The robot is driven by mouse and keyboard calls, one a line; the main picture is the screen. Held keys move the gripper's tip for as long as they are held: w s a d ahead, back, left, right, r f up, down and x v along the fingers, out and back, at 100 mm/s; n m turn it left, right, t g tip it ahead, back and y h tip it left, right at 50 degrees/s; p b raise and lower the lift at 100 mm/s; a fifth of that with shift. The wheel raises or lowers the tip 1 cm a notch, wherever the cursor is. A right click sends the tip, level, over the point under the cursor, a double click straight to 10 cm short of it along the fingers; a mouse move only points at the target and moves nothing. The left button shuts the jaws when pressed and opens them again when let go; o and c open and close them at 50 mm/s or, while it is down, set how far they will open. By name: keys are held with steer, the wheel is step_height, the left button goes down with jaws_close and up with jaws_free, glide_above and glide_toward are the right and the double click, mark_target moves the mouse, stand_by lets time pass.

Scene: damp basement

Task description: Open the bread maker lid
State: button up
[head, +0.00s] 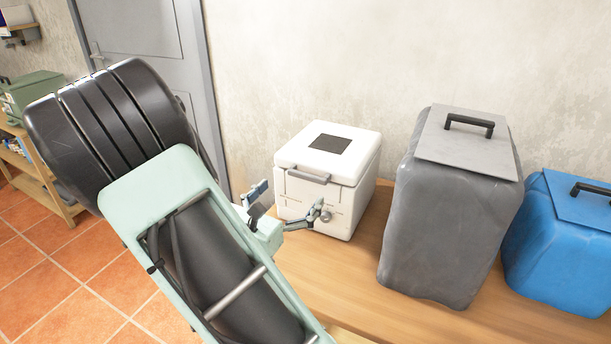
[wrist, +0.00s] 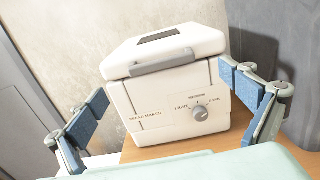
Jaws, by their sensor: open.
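The white bread maker (head: 326,197) stands on a wooden table. Its lid (head: 345,143) is shut, with a dark window on top and a grey handle (head: 309,176) along the front edge. In the wrist view the bread maker (wrist: 170,105) faces me, with the handle (wrist: 162,62) at the upper middle and a round dial (wrist: 200,114) on the lower front. My gripper (head: 287,205) is open and empty in front of the bread maker. Its blue-padded fingers (wrist: 168,101) frame the machine's front from either side in the wrist view. I see no contact with the handle.
A tall grey container (head: 455,215) with a black handle stands just right of the bread maker. A blue container (head: 560,245) is farther right. The wooden table (head: 345,285) is bare at the front. A grey door (head: 140,40) and a plaster wall are behind.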

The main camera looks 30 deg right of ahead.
mark_target(306, 176)
steer(key=x, duration=0.8)
steer(key=shift+d, duration=0.2)
steer(key=c, duration=1.7)
steer(key=shift+r, duration=0.15)
